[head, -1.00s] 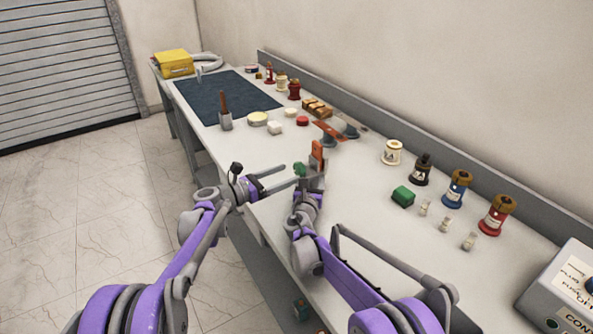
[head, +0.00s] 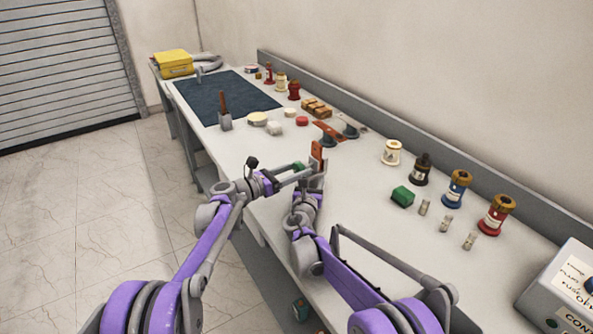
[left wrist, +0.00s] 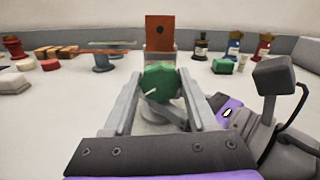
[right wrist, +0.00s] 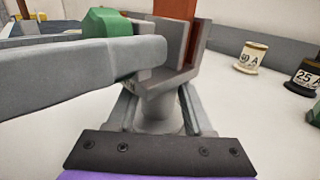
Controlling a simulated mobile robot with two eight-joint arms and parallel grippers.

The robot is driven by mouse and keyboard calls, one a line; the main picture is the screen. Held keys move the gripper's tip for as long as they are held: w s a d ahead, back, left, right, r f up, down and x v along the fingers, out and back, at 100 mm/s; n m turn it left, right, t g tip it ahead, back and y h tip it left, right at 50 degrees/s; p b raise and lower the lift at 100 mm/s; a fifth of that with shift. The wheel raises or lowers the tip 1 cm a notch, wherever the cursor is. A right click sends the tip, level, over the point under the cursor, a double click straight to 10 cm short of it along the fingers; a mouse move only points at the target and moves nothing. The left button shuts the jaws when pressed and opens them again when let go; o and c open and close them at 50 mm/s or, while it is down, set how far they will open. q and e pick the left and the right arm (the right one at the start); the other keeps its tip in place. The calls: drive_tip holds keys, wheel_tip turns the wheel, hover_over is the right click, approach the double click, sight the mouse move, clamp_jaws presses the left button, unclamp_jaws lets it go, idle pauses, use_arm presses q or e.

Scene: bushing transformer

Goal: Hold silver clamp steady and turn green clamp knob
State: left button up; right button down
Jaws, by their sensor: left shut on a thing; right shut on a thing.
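The silver clamp (right wrist: 165,110) stands upright near the table's front edge, with a copper-coloured bar (left wrist: 160,32) upright in its jaws. The green knob (left wrist: 160,81) is on the clamp's side that faces my left gripper. My left gripper (head: 296,174) is shut on the green knob, with a finger on each side of it in the left wrist view. My right gripper (right wrist: 163,112) is shut on the clamp's body below the jaws. In the head view the clamp is partly hidden behind my grippers.
A loose green block (head: 402,196) lies to the right, near several small pale fittings (head: 445,224). Labelled bushings (head: 457,188) line the back. Copper strips on grey stands (head: 328,134) sit behind the clamp. A grey box (head: 563,290) is at the right.

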use_arm(q)
drive_tip(key=c, duration=0.3)
drive_tip(key=shift+m, duration=0.8)
drive_tip(key=o, duration=1.3)
drive_tip(key=shift+o, duration=0.2)
drive_tip(key=v, duration=1.2)
